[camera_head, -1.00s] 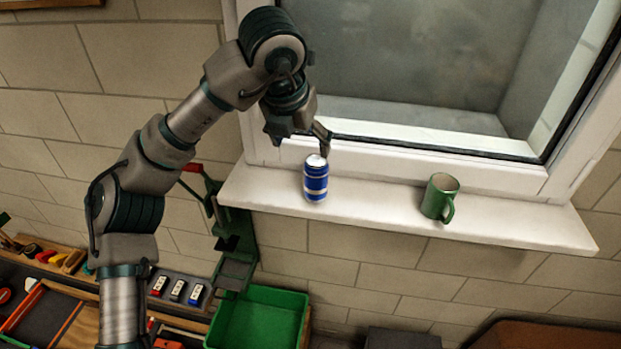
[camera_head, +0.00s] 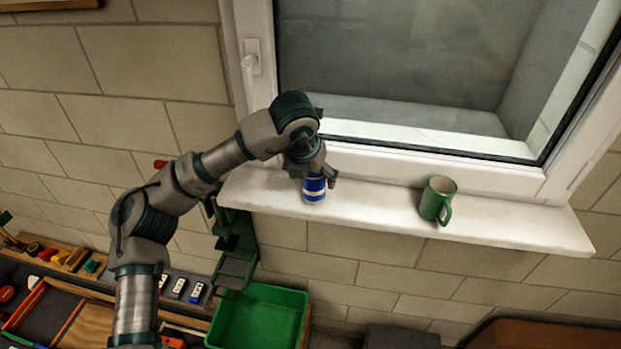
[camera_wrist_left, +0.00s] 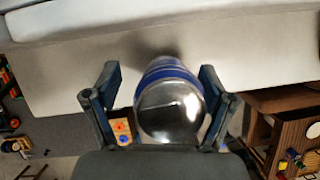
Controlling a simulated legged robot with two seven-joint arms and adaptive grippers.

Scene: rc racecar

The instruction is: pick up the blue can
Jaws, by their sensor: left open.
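The blue can (camera_head: 314,188) stands upright on the white window sill, its upper part hidden by my left gripper (camera_head: 318,179) in the head view. In the left wrist view the can's silver top (camera_wrist_left: 169,108) and blue side face the camera. The fingers of my left gripper (camera_wrist_left: 161,102) are open, one on each side of the can. A small gap shows between the can and at least the left finger. The right gripper is in neither view.
A green mug (camera_head: 437,199) stands on the sill (camera_head: 500,225) to the right of the can. The window frame rises behind. Below are a green bin (camera_head: 258,318) and a bench with several tools. The sill between can and mug is clear.

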